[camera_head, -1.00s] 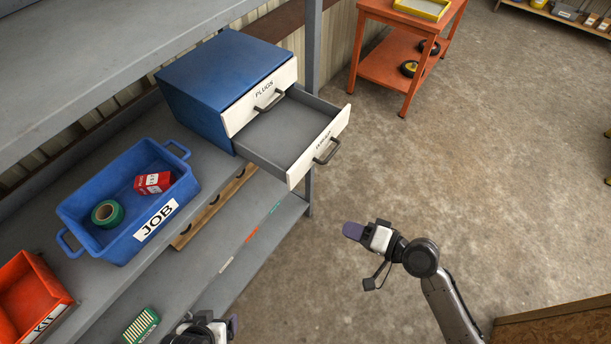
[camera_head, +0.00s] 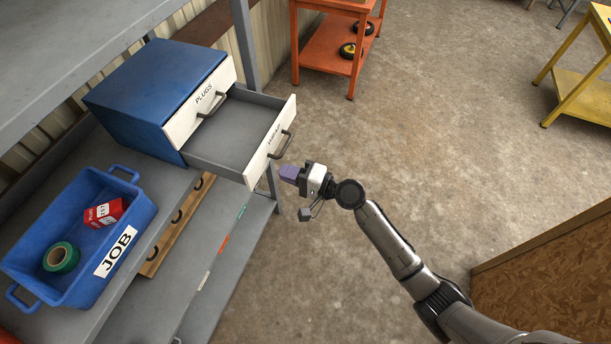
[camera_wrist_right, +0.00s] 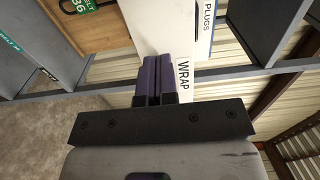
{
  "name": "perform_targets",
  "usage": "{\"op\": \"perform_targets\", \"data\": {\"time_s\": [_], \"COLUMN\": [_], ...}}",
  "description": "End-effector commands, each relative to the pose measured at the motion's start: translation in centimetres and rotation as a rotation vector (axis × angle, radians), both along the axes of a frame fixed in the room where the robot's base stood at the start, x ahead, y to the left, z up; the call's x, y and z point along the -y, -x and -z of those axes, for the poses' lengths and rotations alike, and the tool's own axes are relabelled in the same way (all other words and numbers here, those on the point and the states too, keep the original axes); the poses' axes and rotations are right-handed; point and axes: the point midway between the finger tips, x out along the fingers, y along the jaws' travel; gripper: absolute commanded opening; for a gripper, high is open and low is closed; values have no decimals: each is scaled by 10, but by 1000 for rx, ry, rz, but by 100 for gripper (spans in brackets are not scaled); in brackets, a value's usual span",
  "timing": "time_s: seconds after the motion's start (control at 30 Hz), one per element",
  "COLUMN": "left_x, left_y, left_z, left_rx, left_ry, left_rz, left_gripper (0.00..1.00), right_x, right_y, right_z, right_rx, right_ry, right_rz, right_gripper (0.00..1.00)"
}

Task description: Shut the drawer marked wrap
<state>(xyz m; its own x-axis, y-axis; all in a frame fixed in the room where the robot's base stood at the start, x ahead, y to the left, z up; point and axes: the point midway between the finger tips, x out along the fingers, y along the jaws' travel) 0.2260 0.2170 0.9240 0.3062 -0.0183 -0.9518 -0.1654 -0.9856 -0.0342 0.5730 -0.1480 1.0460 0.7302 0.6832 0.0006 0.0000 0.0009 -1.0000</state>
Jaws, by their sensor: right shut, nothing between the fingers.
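The drawer marked wrap (camera_head: 258,164) is the lower drawer of a blue cabinet (camera_head: 150,85). It stands pulled well out and looks empty, with a white front and a dark handle (camera_head: 282,145). Its WRAP label (camera_wrist_right: 184,78) reads clearly in the right wrist view. My right gripper (camera_head: 286,174) is shut and empty, with purple fingertips just in front of the drawer front, below the handle. In the right wrist view the shut fingers (camera_wrist_right: 157,80) point at the white front beside the label. I cannot tell whether they touch it. My left gripper is out of view.
The PLUGS drawer (camera_head: 190,123) above is shut. A blue JOB bin (camera_head: 135,208) with green tape (camera_head: 61,257) and a red box (camera_head: 104,213) stands on the shelf at left. An orange cart (camera_head: 325,50) is behind.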

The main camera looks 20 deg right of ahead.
Motion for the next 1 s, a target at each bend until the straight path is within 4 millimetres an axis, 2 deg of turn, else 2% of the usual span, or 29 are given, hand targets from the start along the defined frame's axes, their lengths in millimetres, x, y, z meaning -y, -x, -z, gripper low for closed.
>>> {"op": "perform_targets", "data": {"time_s": [0.2,0.4,1.0], "left_x": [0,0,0], "left_y": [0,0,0], "left_z": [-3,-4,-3], "left_rx": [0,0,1], "left_ry": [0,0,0], "left_rz": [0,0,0], "left_gripper": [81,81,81], "right_x": [-22,-31,-31], "right_y": [-23,-33,-39], "right_z": [-1,0,0], "right_rx": [0,1,0], "right_ry": [-1,1,1], "right_rz": [-1,-1,11], "right_gripper": [0,0,0]}}
